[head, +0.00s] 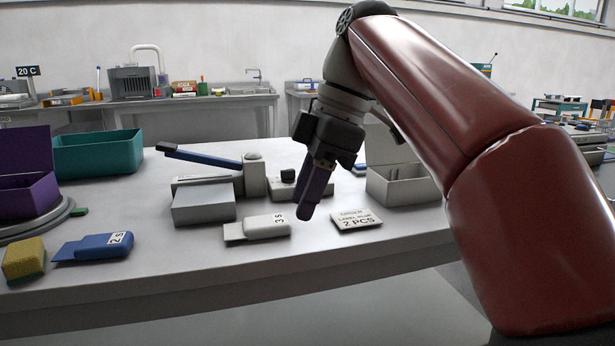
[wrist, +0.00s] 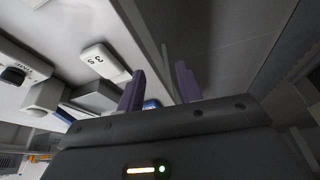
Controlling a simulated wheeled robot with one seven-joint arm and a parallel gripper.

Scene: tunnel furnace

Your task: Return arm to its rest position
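My gripper (head: 312,192) hangs above the front part of the table in the head view, pointing down. In the wrist view its two purple fingers (wrist: 158,88) stand apart with nothing between them. My red arm reaches in from the right of the head view. A white block marked "3 S" (head: 262,227) lies on the table left of and below the fingers; it also shows in the wrist view (wrist: 98,62).
The grey table (head: 180,270) also holds a grey device with a blue lever (head: 205,157), a blue block (head: 95,247), a yellow sponge (head: 23,259), a purple box (head: 28,195), a teal bin (head: 98,154) and an open grey box (head: 400,186). The front edge strip is mostly clear.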

